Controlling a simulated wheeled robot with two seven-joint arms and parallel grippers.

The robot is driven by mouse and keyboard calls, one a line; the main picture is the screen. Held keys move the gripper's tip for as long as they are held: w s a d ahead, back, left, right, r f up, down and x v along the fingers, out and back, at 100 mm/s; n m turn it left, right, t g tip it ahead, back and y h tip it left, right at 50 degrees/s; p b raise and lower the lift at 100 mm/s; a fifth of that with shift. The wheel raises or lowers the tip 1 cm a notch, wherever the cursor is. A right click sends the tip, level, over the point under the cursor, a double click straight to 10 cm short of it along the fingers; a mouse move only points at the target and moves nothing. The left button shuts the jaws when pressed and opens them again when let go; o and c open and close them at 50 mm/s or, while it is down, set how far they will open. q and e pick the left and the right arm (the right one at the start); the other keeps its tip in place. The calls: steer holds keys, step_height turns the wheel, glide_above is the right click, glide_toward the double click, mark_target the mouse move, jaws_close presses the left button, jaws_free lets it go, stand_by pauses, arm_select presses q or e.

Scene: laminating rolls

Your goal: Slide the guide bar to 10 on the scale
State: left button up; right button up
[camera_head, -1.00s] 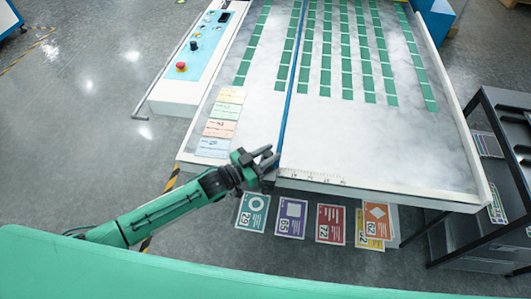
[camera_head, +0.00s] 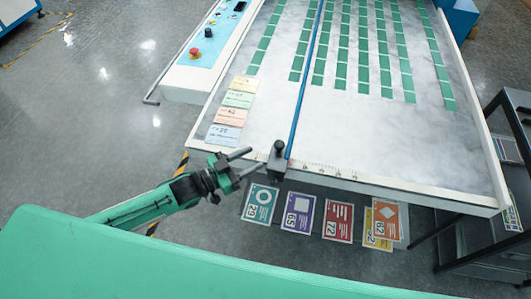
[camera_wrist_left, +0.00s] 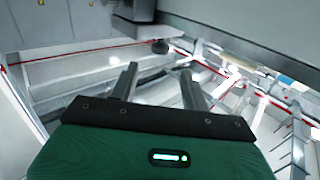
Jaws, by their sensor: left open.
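The blue guide bar (camera_head: 305,85) runs lengthwise over the pale table. A dark block with a round knob (camera_head: 278,160) sits at its near end, on the table's front edge. The printed scale (camera_head: 330,170) lies along that edge to the right of the block; its numbers are too small to read surely. My left gripper (camera_head: 250,160) is open and empty, just left of the block and apart from it. In the left wrist view its two fingers (camera_wrist_left: 160,75) are spread with nothing between them. A dark rounded part (camera_wrist_left: 160,46) shows beyond them. My right gripper is not in view.
Coloured cards (camera_head: 229,116) lie on the table's left side. Several numbered cards (camera_head: 300,213) show below the front edge. A control panel (camera_head: 200,50) with a red button stands at the left, a dark shelf (camera_head: 510,150) at the right. Green rectangles (camera_head: 365,50) line the table.

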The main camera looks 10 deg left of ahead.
arm_select(q)
steer(key=shift+v, duration=1.7)
